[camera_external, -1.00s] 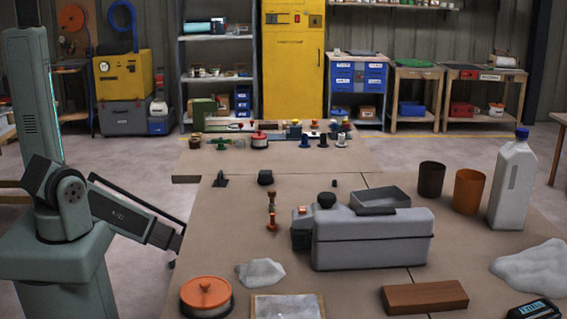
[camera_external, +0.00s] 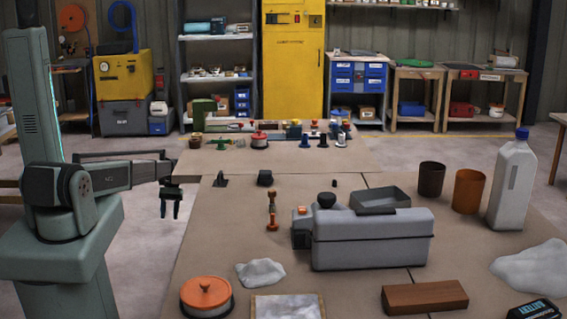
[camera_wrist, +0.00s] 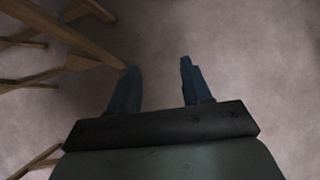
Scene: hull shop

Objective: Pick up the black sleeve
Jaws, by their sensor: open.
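My gripper (camera_external: 170,214) hangs open and empty, fingers pointing down, left of the table's edge in the external view. In the wrist view its two fingers (camera_wrist: 158,66) are spread with only bare floor between them. Other dark pieces are a black block (camera_external: 265,178) and a black pointed piece (camera_external: 220,180) on the table's far left part. No sleeve shows in the wrist view.
The brown table (camera_external: 225,225) bears a grey machine (camera_external: 372,240), a copper-coloured post (camera_external: 272,210), two cups (camera_external: 431,180) (camera_external: 468,190), a white bottle (camera_external: 512,185), an orange-lidded pot (camera_external: 206,295) and a wooden block (camera_external: 425,297). Wooden legs (camera_wrist: 60,30) show in the wrist view.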

